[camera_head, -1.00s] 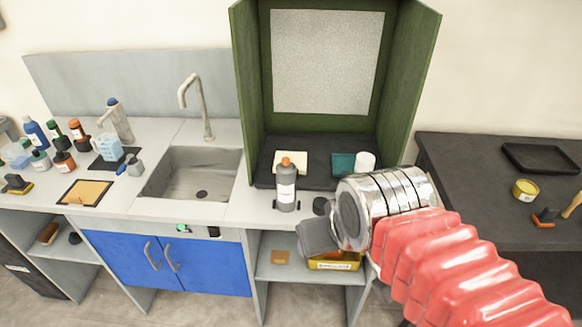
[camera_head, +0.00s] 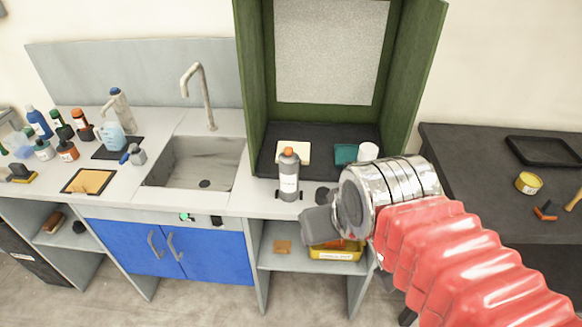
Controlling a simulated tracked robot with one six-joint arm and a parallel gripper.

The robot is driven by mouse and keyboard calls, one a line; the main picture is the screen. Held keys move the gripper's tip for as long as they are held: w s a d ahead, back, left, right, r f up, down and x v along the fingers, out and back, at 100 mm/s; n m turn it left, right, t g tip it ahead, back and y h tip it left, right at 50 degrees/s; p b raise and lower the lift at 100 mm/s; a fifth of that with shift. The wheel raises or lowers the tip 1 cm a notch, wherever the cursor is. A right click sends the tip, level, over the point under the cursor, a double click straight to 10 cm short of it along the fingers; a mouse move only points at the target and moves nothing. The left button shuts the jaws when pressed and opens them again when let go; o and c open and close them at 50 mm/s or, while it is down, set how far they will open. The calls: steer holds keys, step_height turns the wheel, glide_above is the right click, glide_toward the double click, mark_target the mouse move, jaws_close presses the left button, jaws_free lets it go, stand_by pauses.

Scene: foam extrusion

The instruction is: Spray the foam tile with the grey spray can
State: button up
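The grey spray can (camera_head: 289,180) has an orange top and a white label. It stands upright on the light counter in front of the green booth. A pale cream tile (camera_head: 294,153), which looks like the foam tile, lies on the dark booth floor just behind the can. A teal block (camera_head: 346,153) and a white cup-like item (camera_head: 368,151) are to its right. My gripper (camera_head: 318,226) shows as a dark grey block at the end of my chrome and red arm, right of and nearer than the can, apart from it. Its fingers are not clearly seen.
Green booth side walls (camera_head: 417,75) flank the tiles. A small dark round item (camera_head: 322,195) is right of the can. The sink (camera_head: 200,163) is to the left, with several bottles beyond it. A dark table (camera_head: 465,190) stands right. A yellow box (camera_head: 337,251) is on the shelf below.

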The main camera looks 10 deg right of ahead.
jaws_close()
stand_by(0.4)
stand_by(1.0)
